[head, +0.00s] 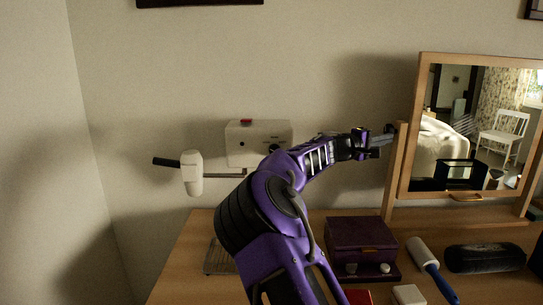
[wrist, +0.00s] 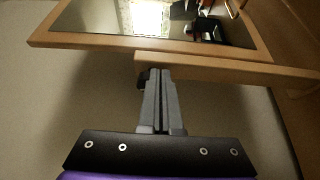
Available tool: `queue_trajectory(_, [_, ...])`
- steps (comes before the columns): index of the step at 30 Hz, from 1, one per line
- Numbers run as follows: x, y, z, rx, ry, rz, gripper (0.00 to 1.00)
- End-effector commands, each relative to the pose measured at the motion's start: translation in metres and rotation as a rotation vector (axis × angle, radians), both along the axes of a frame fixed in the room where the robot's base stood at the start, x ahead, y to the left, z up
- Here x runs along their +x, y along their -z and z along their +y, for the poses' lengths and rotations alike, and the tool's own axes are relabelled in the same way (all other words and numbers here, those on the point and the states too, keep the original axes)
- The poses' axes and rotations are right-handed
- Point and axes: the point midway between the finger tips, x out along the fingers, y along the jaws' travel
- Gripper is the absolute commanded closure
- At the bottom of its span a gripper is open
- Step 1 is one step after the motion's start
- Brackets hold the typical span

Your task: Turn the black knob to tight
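The wooden dressing mirror (head: 412,125) stands at the right of the head view, its glass tilted in the frame. A small black knob (wrist: 143,77) shows in the wrist view at the side of the mirror's wooden post (wrist: 215,68). It is mostly hidden behind my fingertips. My gripper (head: 388,137) is at the upper part of the left post, reaching in from the left. In the wrist view my gripper (wrist: 160,76) has its fingers close together, with only a thin gap between them. The tips overlap the knob in view; I cannot tell whether they grip it.
A white wall box (head: 245,140) with a red button and a hair dryer (head: 192,172) are on the wall at left. On the wooden dresser (head: 180,270) are a purple box (head: 360,238), a blue-handled roller (head: 428,262) and a black case (head: 485,258).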

Motion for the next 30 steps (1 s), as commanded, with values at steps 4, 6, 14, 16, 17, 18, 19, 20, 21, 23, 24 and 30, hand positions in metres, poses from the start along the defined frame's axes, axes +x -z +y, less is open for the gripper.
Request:
queue_trajectory(4, [-0.001,0.003,0.001,0.000,-0.004,0.001,1.00])
queue_trajectory(6, [-0.003,0.004,0.001,0.000,-0.004,0.001,1.00])
queue_trajectory(14, [-0.007,0.002,0.003,0.000,-0.003,0.000,1.00])
queue_trajectory(16, [-0.007,0.002,0.008,0.000,-0.004,0.000,1.00])
queue_trajectory(17, [-0.007,0.002,0.012,0.000,-0.005,0.000,1.00])
queue_trajectory(18, [-0.007,0.002,0.017,0.000,-0.005,0.000,1.00])
queue_trajectory(19, [-0.007,0.003,0.021,0.000,-0.005,0.000,1.00])
queue_trajectory(20, [-0.007,0.003,0.024,0.001,-0.004,0.000,1.00])
queue_trajectory(21, [-0.007,0.002,0.029,0.000,-0.004,0.000,1.00])
queue_trajectory(23, [-0.007,0.002,0.036,0.000,-0.004,0.000,1.00])
queue_trajectory(24, [-0.007,0.002,0.041,0.000,-0.004,0.000,1.00])
queue_trajectory(30, [-0.007,0.002,0.059,0.000,-0.002,-0.001,1.00])
